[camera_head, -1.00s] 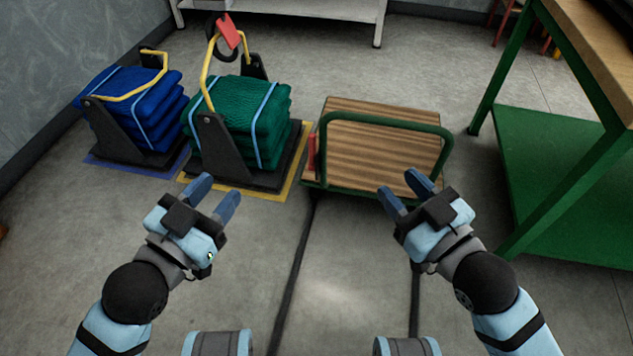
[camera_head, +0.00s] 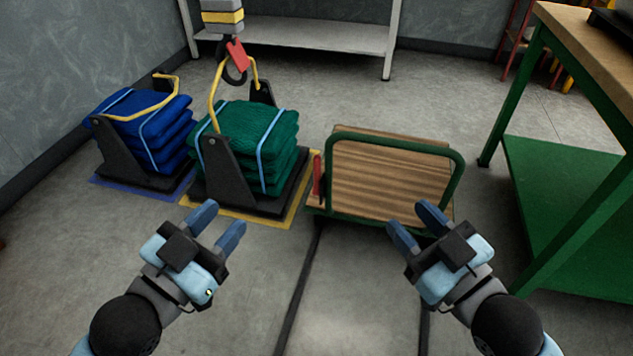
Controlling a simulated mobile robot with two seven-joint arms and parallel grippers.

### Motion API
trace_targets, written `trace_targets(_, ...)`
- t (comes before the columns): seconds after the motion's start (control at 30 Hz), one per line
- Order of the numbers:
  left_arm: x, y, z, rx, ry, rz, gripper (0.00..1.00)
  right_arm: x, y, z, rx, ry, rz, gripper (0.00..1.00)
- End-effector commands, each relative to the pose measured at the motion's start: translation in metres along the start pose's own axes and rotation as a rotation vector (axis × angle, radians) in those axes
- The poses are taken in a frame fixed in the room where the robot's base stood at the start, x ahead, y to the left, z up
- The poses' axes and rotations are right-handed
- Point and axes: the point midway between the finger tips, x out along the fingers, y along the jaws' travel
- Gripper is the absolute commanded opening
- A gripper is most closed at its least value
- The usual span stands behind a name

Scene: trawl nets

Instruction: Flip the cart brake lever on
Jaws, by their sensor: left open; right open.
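The cart (camera_head: 385,180) has a slatted wooden deck and a green tubular handle (camera_head: 457,165) at its near side. It stands on the floor right of the middle. A red brake lever (camera_head: 317,175) stands roughly upright at the cart's left near corner. My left gripper (camera_head: 218,226) is open and empty, left of and nearer than the lever. My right gripper (camera_head: 415,226) is open and empty, just in front of the cart's near right edge and right of the lever. Neither gripper visibly touches the cart.
Green nets (camera_head: 245,140) and blue nets (camera_head: 150,125) lie stacked on dark cradles at left. A hoist hook with a red tag (camera_head: 236,55) hangs at the green stack's yellow bail. A green-legged workbench (camera_head: 540,150) stands at right.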

Motion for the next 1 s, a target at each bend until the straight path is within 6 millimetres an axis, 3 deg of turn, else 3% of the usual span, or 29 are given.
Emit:
trace_targets(0.03,0.000,0.000,-0.001,-0.002,0.000,-0.001,0.29,0.000,0.000,-0.001,0.002,-0.001,0.001,0.43)
trace_targets(0.17,0.000,0.000,-0.017,-0.046,0.003,-0.003,0.00,0.000,0.000,-0.017,0.045,0.003,0.003,0.43)
trace_targets(0.3,-0.002,0.003,-0.049,-0.160,0.016,-0.016,0.00,-0.002,-0.003,-0.048,0.160,0.016,0.016,0.43)
trace_targets(0.5,-0.007,0.008,-0.081,-0.323,0.038,-0.048,0.00,-0.007,-0.008,-0.081,0.322,0.037,0.048,0.43)
trace_targets(0.63,-0.011,0.010,-0.088,-0.384,0.048,-0.063,0.00,-0.011,-0.010,-0.088,0.383,0.048,0.063,0.43)
trace_targets(1.0,-0.012,0.012,-0.086,-0.402,0.053,-0.068,0.00,-0.012,-0.012,-0.086,0.401,0.053,0.068,0.43)
